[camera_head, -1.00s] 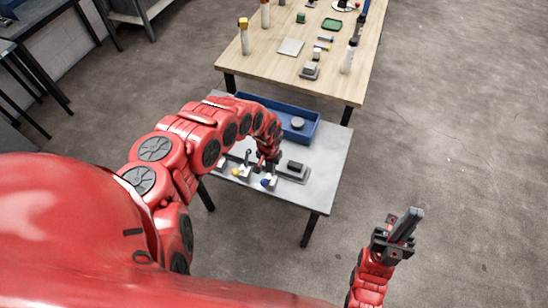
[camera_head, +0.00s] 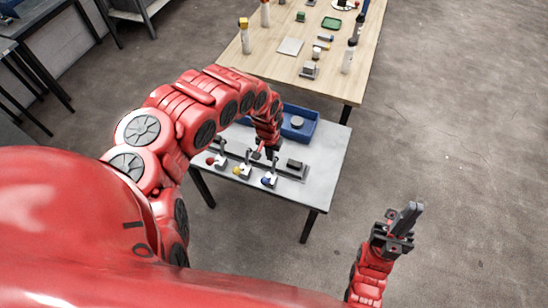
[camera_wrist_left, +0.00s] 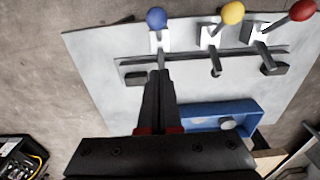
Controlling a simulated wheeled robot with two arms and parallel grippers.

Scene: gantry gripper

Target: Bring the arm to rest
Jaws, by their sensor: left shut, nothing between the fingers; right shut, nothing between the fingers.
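My left gripper (camera_head: 259,154) is shut and empty above the small grey table, just behind the row of levers. In the left wrist view its closed fingers (camera_wrist_left: 159,80) point toward the lever with the blue knob (camera_wrist_left: 156,18); contact cannot be told. The blue knob (camera_head: 266,181), yellow knob (camera_head: 237,171) and red knob (camera_head: 210,161) sit on white brackets along the table's front. My right gripper (camera_head: 405,220) is shut and empty over the open floor at the lower right. My left arm hides part of the table.
The grey table (camera_head: 325,160) carries a blue bin (camera_head: 310,120) with a round grey piece (camera_head: 297,122) in it and a dark block (camera_head: 295,164) at the right. A wooden table (camera_head: 290,75) with bottles and small items stands behind. The floor at right is clear.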

